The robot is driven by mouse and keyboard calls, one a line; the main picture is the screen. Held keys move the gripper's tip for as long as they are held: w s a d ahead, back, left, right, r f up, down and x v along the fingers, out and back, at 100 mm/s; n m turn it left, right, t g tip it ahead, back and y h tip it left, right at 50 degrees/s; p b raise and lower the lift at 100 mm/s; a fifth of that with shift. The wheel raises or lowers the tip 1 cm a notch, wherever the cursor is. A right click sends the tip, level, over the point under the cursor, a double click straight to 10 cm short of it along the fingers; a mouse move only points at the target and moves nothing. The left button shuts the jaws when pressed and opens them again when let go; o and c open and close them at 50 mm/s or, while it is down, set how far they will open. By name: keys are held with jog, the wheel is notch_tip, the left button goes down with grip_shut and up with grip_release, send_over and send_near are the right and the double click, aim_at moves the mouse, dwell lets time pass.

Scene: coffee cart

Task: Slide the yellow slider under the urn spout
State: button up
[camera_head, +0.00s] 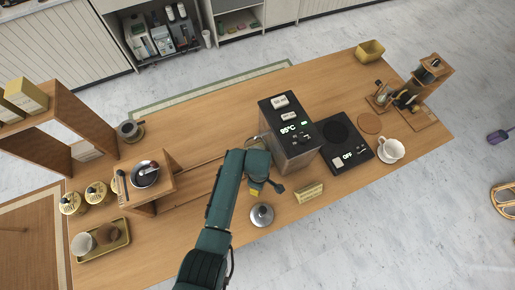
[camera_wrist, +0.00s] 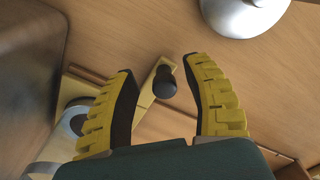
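The slider (camera_wrist: 146,92) shows in the wrist view as a pale yellow strip with a dark round knob (camera_wrist: 164,83) at its end. My gripper (camera_wrist: 162,68) is open, with its yellow ribbed fingers on either side of the knob and visible gaps to it. I cannot tell how far above the knob the fingertips are. A grey ring-shaped item (camera_wrist: 76,118) shows at the left, partly behind a finger. In the head view my gripper (camera_head: 265,187) is beside the urn (camera_head: 290,140), a dark box showing 95°C. My arm hides the slider there, and the spout is not clear.
A silver domed item (camera_head: 262,214) stands close to my gripper. A small yellowish block (camera_head: 309,192) lies to its right. A wooden stand with a dark bowl (camera_head: 145,174) is at the left. A black scale (camera_head: 346,155) and a white cup (camera_head: 391,150) are right of the urn.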

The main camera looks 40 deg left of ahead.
jog(key=shift+r, duration=0.2)
notch_tip(320, 180, up, 12)
jog(key=shift+f, duration=0.15)
dwell(0.5)
